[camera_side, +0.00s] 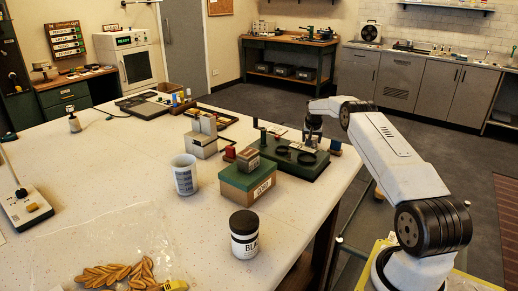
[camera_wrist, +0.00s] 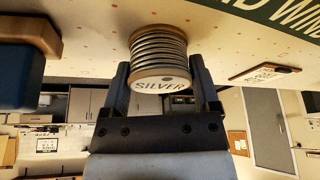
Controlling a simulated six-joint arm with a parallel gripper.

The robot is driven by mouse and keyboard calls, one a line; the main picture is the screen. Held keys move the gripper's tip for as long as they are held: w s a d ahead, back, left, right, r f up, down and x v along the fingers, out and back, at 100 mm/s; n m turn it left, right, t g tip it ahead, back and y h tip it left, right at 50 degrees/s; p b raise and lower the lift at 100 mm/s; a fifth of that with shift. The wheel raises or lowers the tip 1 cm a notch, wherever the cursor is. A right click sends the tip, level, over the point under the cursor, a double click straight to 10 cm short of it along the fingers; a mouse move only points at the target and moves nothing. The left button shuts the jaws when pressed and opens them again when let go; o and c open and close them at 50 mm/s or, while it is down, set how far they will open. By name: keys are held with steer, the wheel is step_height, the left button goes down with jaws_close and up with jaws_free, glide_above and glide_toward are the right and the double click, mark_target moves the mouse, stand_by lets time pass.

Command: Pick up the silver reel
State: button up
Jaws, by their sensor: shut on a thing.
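The silver reel (camera_wrist: 158,48) is wound with grey, ring-like coils and has pale end discs. Its near disc reads "SILVER". My gripper (camera_wrist: 160,76) is shut on it, one dark finger at each side, in the wrist view. In the side view my gripper (camera_side: 312,128) is over the back of the dark green board (camera_side: 300,166), and the reel is too small and dark there to make out. I cannot tell whether the reel touches anything below it. In the wrist view the green board shows as a lettered corner (camera_wrist: 285,15) at top right.
A green-lidded cardboard box (camera_side: 248,182), a grey block stand (camera_side: 203,138), a white mug (camera_side: 185,175) and a black-lidded jar (camera_side: 244,234) stand left of and before the board. A wood-and-blue object (camera_wrist: 20,65) is left of the reel in the wrist view.

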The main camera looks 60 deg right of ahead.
mark_target(313, 137)
steer(key=shift+r, duration=0.1)
steer(key=shift+r, duration=1.3)
steer(key=shift+s+a+r, duration=0.25)
steer(key=shift+s+r, duration=0.05)
steer(key=shift+r, duration=0.25)
steer(key=shift+s+a+r, duration=0.25)
steer(key=shift+r, duration=0.3)
steer(key=s+a+r, duration=0.8)
steer(key=s, duration=0.1)
steer(key=shift+a, duration=0.3)
